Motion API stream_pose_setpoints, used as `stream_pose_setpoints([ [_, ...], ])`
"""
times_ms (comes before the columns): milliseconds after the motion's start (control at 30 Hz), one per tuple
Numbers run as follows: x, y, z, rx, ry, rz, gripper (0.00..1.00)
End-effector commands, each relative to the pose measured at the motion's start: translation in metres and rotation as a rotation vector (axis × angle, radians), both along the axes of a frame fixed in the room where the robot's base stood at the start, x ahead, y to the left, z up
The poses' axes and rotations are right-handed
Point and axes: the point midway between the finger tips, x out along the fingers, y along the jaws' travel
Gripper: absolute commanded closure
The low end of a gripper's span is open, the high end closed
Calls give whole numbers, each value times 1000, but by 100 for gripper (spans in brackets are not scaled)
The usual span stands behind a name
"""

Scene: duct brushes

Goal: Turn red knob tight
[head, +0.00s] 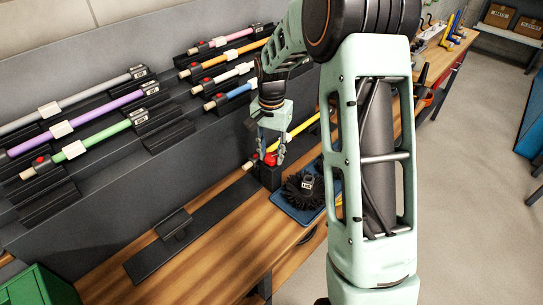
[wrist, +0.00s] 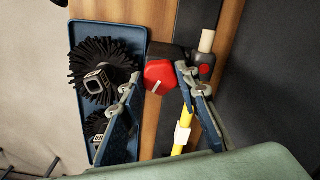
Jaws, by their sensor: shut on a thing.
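The red knob (wrist: 159,74) is a faceted red cap with a pale line mark, on the front of a dark block (wrist: 168,51). My gripper (wrist: 158,80) has one fingertip on each side of the knob and is shut on it. In the head view the knob (head: 270,159) shows as a small red patch under my gripper (head: 271,150). A yellow pole (wrist: 184,137) with a white collar runs by the block. Its dark end fitting has a separate red button (wrist: 204,70) and a pale tip (wrist: 207,40). How tight the knob is cannot be seen.
A blue tray (wrist: 135,42) with black round brushes (wrist: 92,58) lies beside the block on the wooden bench (head: 160,262). Coloured poles (head: 92,107) rest in dark wall holders. A dark flat rail (head: 205,228) lies on the bench, with bare wood in front.

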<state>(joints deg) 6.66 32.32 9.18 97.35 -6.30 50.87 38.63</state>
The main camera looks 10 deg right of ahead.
Motion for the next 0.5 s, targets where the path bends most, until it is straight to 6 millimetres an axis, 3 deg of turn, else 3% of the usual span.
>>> stream_pose_setpoints([
  [500, 1, 1, 1, 0, -3, -490, 95],
])
